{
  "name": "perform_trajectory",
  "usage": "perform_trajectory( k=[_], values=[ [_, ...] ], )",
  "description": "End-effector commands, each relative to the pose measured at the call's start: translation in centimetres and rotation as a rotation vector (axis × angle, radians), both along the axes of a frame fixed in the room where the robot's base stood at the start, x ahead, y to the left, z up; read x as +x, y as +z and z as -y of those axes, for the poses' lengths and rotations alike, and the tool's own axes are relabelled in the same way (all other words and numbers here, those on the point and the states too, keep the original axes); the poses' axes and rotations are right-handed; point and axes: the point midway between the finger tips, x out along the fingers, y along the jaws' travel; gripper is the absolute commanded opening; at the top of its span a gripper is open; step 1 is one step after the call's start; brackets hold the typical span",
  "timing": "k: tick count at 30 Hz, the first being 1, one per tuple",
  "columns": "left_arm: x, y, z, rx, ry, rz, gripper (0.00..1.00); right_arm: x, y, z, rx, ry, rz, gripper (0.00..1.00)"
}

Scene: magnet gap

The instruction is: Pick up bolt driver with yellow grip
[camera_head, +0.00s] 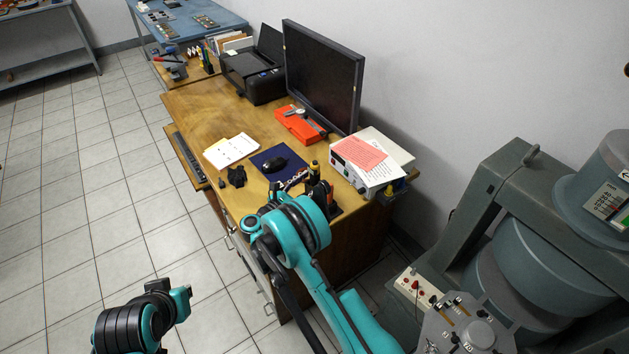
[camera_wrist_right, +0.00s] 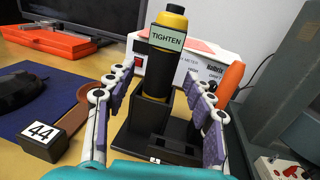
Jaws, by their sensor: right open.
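The bolt driver with yellow grip (camera_wrist_right: 165,48) stands upright in a black stand (camera_wrist_right: 150,130) on the desk. It has a yellow and black body and a pale "TIGHTEN" label. In the head view its yellow top (camera_head: 314,166) shows just beyond my right wrist. My right gripper (camera_wrist_right: 158,80) is open, with one finger on each side of the driver and visible gaps between. The driver's lower end is hidden in the stand. In the head view my right arm covers part of the stand. A part of my left arm shows at lower left, without a clear view of its gripper.
A tool with an orange handle (camera_wrist_right: 230,82) stands right of the driver. A white meter box (camera_head: 367,165) is behind. A block marked 44 (camera_wrist_right: 42,138), a blue mat (camera_wrist_right: 35,95) and an orange case (camera_head: 298,125) lie left. A monitor (camera_head: 322,75) stands farther back.

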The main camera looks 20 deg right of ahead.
Motion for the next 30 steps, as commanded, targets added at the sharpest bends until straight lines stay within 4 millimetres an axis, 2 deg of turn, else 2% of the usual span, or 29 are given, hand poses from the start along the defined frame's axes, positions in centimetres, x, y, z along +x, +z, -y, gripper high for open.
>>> perform_trajectory(
  k=[1,4,11,17,26,30],
  values=[
    [0.0,-0.7,0.0,0.0,0.0,0.0,0.0,0.5,-0.4,0.8,0.0,-0.002,0.0,0.54],
    [0.0,-1.0,0.0,0.0,0.0,0.0,0.0,1.1,-0.2,1.8,0.0,-0.001,0.0,0.54],
    [0.0,-0.8,0.0,0.0,0.0,0.0,0.0,1.3,0.0,2.0,-0.001,0.002,-0.001,0.54],
    [0.0,-0.8,0.0,0.0,0.0,0.0,0.0,1.3,0.0,2.0,-0.001,0.001,-0.001,0.01],
    [0.0,-0.8,0.0,0.0,0.0,0.0,0.0,1.3,0.1,1.9,-0.001,0.001,0.0,0.0],
    [0.0,-0.1,0.0,0.0,0.0,0.0,0.0,1.3,1.5,1.9,-0.002,0.001,0.0,0.0]
  ],
)
